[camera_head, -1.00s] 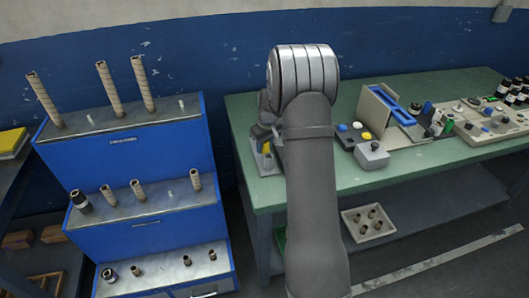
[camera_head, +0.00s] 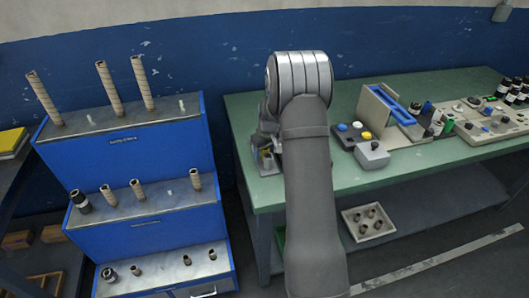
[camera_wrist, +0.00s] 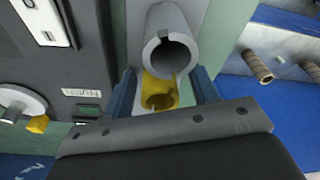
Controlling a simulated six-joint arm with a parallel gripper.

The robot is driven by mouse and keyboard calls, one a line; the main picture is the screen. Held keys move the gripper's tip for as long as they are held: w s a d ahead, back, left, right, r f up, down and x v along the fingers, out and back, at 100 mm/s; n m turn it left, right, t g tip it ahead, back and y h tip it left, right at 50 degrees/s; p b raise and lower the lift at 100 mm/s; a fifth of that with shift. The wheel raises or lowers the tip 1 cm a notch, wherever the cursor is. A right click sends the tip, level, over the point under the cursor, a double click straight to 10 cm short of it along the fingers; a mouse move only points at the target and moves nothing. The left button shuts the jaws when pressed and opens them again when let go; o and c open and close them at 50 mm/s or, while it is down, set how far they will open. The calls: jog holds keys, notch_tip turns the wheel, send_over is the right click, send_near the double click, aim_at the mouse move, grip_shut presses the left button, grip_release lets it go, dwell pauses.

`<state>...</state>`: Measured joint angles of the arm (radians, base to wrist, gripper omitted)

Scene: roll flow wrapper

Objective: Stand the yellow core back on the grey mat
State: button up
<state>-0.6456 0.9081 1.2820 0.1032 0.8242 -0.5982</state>
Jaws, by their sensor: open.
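The yellow core (camera_wrist: 153,84) is a short hollow tube with an open end, seen between the two blue fingers of my gripper (camera_wrist: 163,80) in the wrist view. The fingers are apart, with a visible gap on each side of the core. A larger grey hollow tube with a notched rim (camera_wrist: 181,27) is just above the core in that picture, overlapping its upper edge. I cannot tell whether they touch. In the head view my arm hides most of the gripper at the bench's left end. I cannot make out the grey mat for certain.
A dark machine panel (camera_wrist: 60,95) fills the wrist view's left side, close to the gripper. The green bench (camera_head: 410,160) carries button boxes (camera_head: 372,154) and trays to the right. A blue stepped rack (camera_head: 165,155) with upright tubes stands left, across a gap.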

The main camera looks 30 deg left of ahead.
aim_at(267, 149)
jog(key=r, duration=0.4)
jog(key=d+r, duration=0.1)
jog(key=r, duration=0.7)
jog(key=shift+s+d+r, duration=0.1)
jog(key=shift+s+d, duration=0.25)
jog(key=f, duration=0.4)
jog(key=a+f, duration=0.1)
jog(key=f, duration=0.7)
jog(key=shift+w+a+f, duration=0.15)
jog(key=shift+w+a, duration=0.2)
notch_tip(267, 149, up, 3)
jog(key=shift+f, duration=0.1)
jog(key=shift+r, duration=0.55)
jog(key=shift+f, duration=0.1)
